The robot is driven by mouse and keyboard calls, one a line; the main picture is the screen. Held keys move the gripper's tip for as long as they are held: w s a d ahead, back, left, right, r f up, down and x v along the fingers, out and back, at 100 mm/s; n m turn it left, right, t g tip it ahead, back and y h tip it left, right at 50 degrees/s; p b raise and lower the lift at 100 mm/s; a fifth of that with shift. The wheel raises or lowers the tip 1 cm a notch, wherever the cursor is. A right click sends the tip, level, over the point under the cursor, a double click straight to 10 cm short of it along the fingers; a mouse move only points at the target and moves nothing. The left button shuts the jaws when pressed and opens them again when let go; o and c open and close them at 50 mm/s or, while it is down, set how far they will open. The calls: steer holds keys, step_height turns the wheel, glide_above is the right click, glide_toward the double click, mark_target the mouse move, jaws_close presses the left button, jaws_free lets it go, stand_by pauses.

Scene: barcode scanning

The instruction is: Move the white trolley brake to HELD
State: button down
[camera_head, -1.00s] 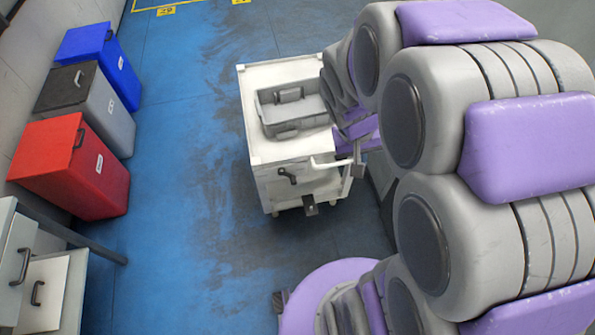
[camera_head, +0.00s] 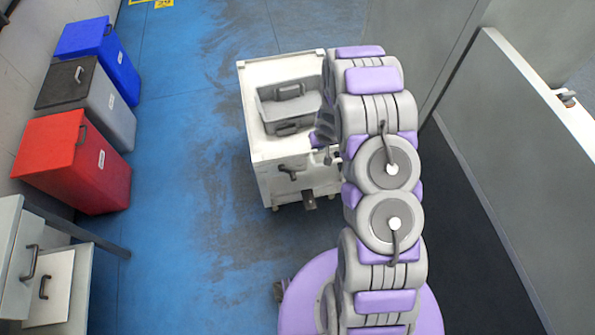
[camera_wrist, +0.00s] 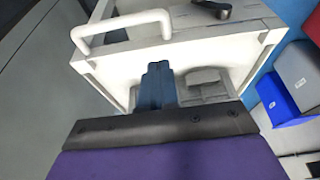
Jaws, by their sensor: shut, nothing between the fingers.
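The white trolley (camera_head: 268,145) stands on the floor in the middle of the head view. A dark lever (camera_head: 288,174) sits on its near white panel, and a dark pedal (camera_head: 308,199) is low on the same side. The lever also shows at the top edge of the wrist view (camera_wrist: 212,9), near a white bar handle (camera_wrist: 122,26). My gripper (camera_wrist: 158,72) is shut and empty, its fingers over the trolley and apart from the lever. Any HELD marking is too small to read.
Red (camera_head: 75,160), grey (camera_head: 90,100) and blue (camera_head: 98,52) bins line the left wall. A drawer cabinet (camera_head: 40,275) is at lower left. A grey partition (camera_head: 510,150) stands right. Blue floor left of the trolley is clear.

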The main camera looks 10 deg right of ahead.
steer(key=y, duration=0.2)
glide_toward(294, 175)
steer(key=shift+b+x, duration=1.7)
steer(key=shift+x, duration=1.5)
steer(key=shift+w+d, duration=0.1)
steer(key=shift+d, duration=0.05)
